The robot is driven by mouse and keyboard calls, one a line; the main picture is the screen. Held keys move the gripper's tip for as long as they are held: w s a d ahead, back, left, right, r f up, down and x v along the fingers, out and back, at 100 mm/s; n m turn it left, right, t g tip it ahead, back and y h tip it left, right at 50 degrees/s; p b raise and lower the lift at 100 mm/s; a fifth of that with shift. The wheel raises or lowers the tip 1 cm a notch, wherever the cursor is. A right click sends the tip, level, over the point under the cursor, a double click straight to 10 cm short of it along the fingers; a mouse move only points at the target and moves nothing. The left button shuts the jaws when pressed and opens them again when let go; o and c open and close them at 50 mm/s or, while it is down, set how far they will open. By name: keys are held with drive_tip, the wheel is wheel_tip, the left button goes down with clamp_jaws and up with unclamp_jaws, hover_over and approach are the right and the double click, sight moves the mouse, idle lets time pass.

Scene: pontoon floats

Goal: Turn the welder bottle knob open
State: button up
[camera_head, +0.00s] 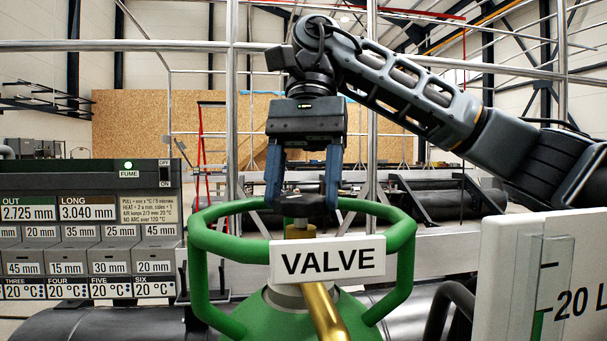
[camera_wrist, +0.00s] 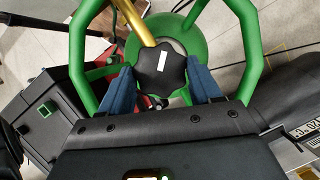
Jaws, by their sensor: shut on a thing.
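The welder bottle (camera_head: 250,312) is green with a round guard ring on top, and a white VALVE label (camera_head: 327,262) hangs at its front. Its black lobed knob (camera_head: 303,203) sits on a brass stem inside the ring. In the wrist view the knob (camera_wrist: 162,68) shows from above with a white mark on its top, roughly upright in the picture. My gripper (camera_head: 303,198) points straight down over the ring. Its blue fingers are shut on the knob, one on each side; they also show in the wrist view (camera_wrist: 163,85).
The green guard ring (camera_head: 215,243) surrounds the knob closely, with a brass pipe (camera_head: 325,312) leaving the valve towards the front. A panel of labelled drawers (camera_head: 88,235) stands at left. A white gauge board marked 20 L (camera_head: 510,280) stands at right.

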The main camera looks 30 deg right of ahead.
idle(0.4)
drive_tip(key=o, duration=1)
drive_tip(key=shift+o, duration=0.2)
drive_tip(key=v, duration=0.7)
drive_tip(key=shift+r, duration=0.4)
